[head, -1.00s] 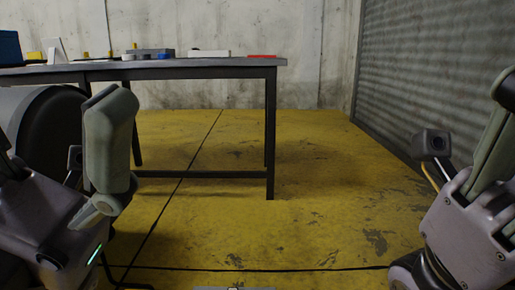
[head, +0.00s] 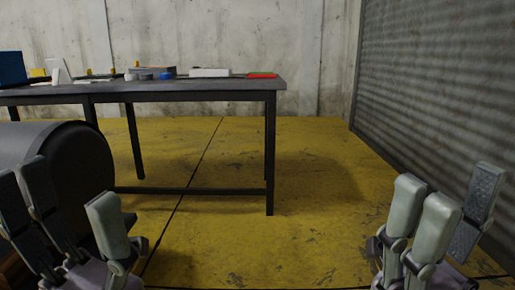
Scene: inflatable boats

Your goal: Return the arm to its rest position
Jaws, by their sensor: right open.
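My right gripper (head: 455,195) is at the lower right of the head view, above the yellow floor. Its fingers point up and stand apart, with nothing between them. My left gripper (head: 70,200) is at the lower left, in front of a large dark grey rounded body. Its fingers also point up and stand apart, and I see nothing held between them. The lower parts of both grippers are cut off by the bottom edge of the view.
The dark grey rounded body (head: 72,150) is close by my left gripper. Behind it stands a long table (head: 200,90) with small items, including a red piece (head: 262,75) and a white block (head: 210,72). A corrugated shutter (head: 440,90) is at right. The middle floor (head: 240,240) is clear.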

